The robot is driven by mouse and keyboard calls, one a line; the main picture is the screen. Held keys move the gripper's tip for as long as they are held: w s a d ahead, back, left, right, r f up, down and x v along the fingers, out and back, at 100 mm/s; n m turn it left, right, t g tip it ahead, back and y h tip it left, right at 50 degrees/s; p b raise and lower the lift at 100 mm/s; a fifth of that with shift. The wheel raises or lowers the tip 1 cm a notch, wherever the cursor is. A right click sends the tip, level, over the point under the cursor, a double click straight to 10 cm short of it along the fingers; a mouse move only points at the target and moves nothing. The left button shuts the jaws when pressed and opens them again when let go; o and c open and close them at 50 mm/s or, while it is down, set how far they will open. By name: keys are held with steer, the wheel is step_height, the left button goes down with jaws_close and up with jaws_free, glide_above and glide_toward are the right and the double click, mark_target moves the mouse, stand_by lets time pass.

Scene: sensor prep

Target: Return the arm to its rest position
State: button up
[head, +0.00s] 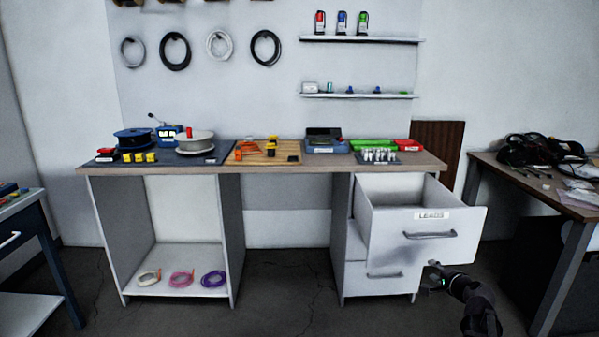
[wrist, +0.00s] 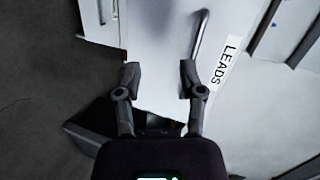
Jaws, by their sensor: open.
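My gripper (head: 436,277) is low at the right in the head view, in front of the lower right part of the workbench. In the wrist view my gripper (wrist: 160,75) has its two fingers apart with nothing held between them. The drawer labelled LEADS (head: 385,220) is pulled open, and its inside looks empty from here. Its handle (head: 430,235) is above my gripper and apart from it. In the wrist view the drawer front (wrist: 160,40) and its handle (wrist: 201,35) lie beyond the fingers.
A lower drawer (head: 365,278) looks closed. The workbench top (head: 215,168) holds spools, a wooden board and trays. Coiled cables (head: 181,279) lie on the lower shelf at left. A cluttered side table (head: 560,200) stands at right, near my arm. Floor in front is clear.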

steer(key=s+a+f+n+g+y, duration=0.1)
steer(key=s+a+f+n+g, duration=0.3)
steer(key=a, duration=0.5)
steer(key=s+a+f+n+g+y, duration=0.1)
steer(key=s+a+f+n+g, duration=0.35)
steer(key=a, duration=0.35)
steer(key=s+a+f+n+g+h, duration=0.2)
steer(key=s+a+n+g, duration=0.1)
steer(key=s, duration=0.3)
steer(key=s+a+f+n+g+h, duration=0.2)
steer(key=s+a+n+g+h, duration=0.1)
steer(key=s, duration=0.3)
step_height(320, 180, up, 33)
steer(key=p, duration=3.3)
steer(key=shift+f, duration=0.15)
steer(key=shift+w, duration=0.1)
